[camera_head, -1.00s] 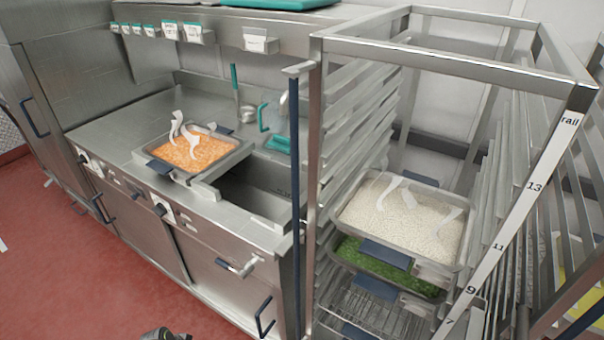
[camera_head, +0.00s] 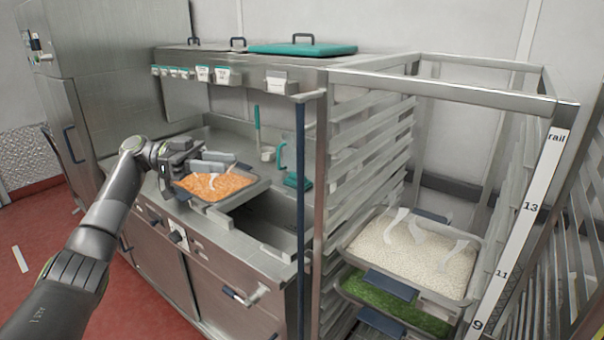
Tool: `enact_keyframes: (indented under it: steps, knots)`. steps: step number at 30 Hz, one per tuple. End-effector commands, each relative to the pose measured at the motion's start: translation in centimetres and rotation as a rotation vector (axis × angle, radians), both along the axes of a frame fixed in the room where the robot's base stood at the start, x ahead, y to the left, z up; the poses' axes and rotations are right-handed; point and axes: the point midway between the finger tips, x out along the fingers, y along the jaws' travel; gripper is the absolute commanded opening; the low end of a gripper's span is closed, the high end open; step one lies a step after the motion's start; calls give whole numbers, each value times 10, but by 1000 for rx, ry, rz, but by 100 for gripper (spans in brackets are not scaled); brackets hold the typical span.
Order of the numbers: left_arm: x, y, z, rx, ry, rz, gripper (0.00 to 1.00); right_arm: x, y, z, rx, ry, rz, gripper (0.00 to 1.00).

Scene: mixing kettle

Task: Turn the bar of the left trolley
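The left trolley (camera_head: 450,97) is a tall steel rack at the centre right. Its bar (camera_head: 300,225) is a dark blue upright rod at the front left post, held under a short bracket (camera_head: 308,96) at the top. The rod stands upright, and its lower end is out of the picture. My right gripper is not in view.
The trolley holds a pan of white grains (camera_head: 415,252) above a pan of green food (camera_head: 400,305). The steel counter (camera_head: 215,135) with a sink basin (camera_head: 270,215) lies left of the bar. A second rack (camera_head: 585,220) stands at the right edge.

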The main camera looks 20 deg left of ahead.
Motion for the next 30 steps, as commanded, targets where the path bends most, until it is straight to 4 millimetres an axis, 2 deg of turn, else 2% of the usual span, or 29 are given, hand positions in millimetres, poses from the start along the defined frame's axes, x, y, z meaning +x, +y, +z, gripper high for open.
enact_keyframes:
  steps: [3, 8, 24, 30]
  knots:
    - [-6, -3, 12, -10, -35, -27, 32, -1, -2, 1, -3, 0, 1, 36]
    - [-4, -21, 13, -11, -34, -30, 32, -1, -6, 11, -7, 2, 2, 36]
    - [3, -135, 15, -13, -31, -28, 32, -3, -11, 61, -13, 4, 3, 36]
    - [5, -163, 13, -12, -31, -26, 32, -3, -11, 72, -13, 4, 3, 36]
